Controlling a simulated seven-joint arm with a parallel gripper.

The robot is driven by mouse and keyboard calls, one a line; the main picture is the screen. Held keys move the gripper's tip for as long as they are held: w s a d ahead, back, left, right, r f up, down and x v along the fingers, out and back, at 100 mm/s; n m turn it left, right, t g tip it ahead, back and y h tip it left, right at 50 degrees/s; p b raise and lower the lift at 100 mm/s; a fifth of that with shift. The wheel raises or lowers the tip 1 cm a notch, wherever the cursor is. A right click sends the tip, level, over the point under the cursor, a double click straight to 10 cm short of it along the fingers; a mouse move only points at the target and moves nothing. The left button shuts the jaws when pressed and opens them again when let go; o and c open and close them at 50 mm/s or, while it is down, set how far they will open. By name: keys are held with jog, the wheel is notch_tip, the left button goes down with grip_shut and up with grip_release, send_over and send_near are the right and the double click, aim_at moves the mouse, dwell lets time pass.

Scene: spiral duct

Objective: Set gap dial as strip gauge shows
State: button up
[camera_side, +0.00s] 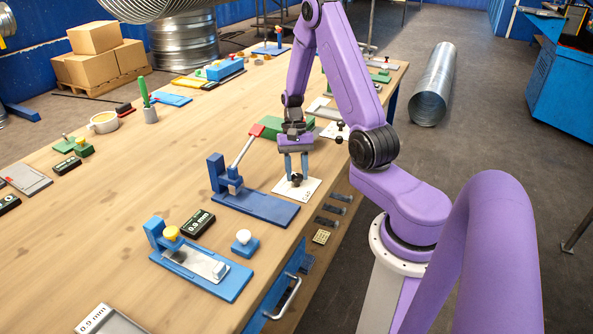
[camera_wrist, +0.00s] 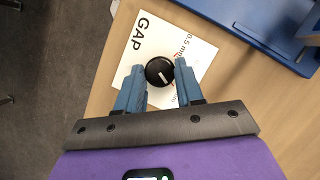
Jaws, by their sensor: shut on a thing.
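The gap dial is a black round knob (camera_wrist: 160,71) with a white pointer line, on a white card (camera_wrist: 133,57) printed "GAP" and "0.5 mm". In the wrist view the pointer slants toward the lower right. My gripper (camera_wrist: 161,75) is shut on the knob, one blue finger on each side; the side view shows my gripper (camera_side: 296,177) down at the card (camera_side: 309,188). The rest of the card's scale is partly hidden by the fingers. A dark display (camera_side: 198,223) reads in mm, its digits too small to be sure of; I cannot tell if it is the strip gauge.
A blue lever fixture (camera_side: 262,207) stands left of the card. A blue fixture with a yellow knob (camera_side: 171,233) and a small blue block with a white knob (camera_side: 244,240) are nearer the front. A tray marked "0.9 mm" (camera_side: 100,322) lies at the bottom left.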

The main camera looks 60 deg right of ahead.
dwell(0.3)
jog(key=o, duration=1)
jog(key=v, duration=1.7)
jog(key=shift+r, duration=0.3)
jog(key=s+a+r+n+h, duration=0.1)
jog(key=s+a+n+h, duration=0.2)
jog(key=a+n, duration=1.25)
jog(key=s+a+n+t, duration=0.1)
jog(key=s+a+n, duration=0.1)
jog(key=s+a, duration=0.2)
jog(key=s+a+f+n+t, duration=0.1)
jog(key=s+a+n, duration=0.2)
jog(key=s, duration=0.5)
jog(key=s+a+n, duration=0.3)
jog(key=s+a, duration=0.3)
jog(key=shift+s+f+t, duration=0.15)
jog(key=shift+s+t, duration=0.05)
jog(key=shift+t, duration=0.2)
